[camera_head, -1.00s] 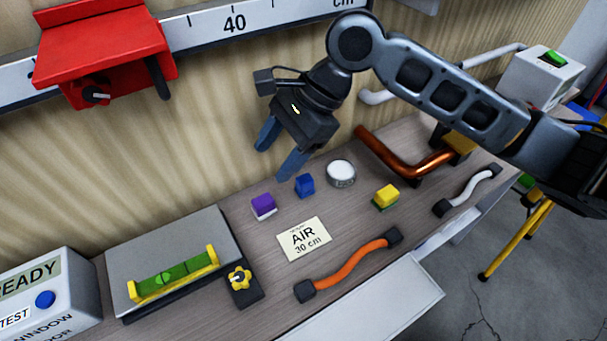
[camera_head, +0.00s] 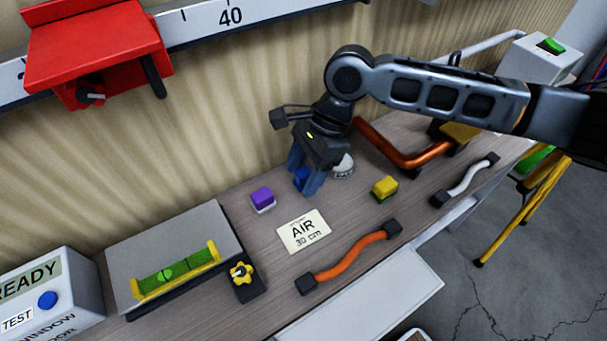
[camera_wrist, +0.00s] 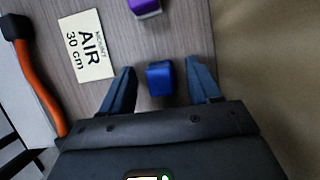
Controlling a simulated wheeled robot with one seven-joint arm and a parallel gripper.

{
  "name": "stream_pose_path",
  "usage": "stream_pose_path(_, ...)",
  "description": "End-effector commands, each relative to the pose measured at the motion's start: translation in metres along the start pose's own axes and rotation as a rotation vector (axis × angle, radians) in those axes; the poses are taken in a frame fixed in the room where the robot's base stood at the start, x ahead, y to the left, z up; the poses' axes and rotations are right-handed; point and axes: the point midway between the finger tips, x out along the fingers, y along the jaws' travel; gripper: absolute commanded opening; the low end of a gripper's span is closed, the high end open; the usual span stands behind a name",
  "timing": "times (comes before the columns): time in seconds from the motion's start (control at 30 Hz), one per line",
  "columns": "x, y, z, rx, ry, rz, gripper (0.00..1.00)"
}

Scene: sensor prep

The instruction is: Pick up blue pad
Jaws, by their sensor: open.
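The blue pad (camera_head: 301,178) is a small blue block on the wooden bench, partly hidden by my fingers in the head view. It also shows in the wrist view (camera_wrist: 160,78), between my two blue-grey fingers with a gap on each side. My gripper (camera_head: 304,182) is open and points down at the pad; its fingertips in the wrist view (camera_wrist: 160,80) lie to either side of the pad. I cannot tell how far the tips are above the bench.
The wooden wall is behind.

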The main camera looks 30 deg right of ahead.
Motion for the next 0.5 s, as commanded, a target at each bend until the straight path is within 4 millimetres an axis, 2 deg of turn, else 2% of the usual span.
stream_pose_path(0.27, 0.0026, 0.0001, 0.0, 0.0, 0.0, 0.0, 0.61)
stream_pose_path(0.5, 0.0023, 0.0, 0.0, 0.0, 0.0, -0.001, 0.38)
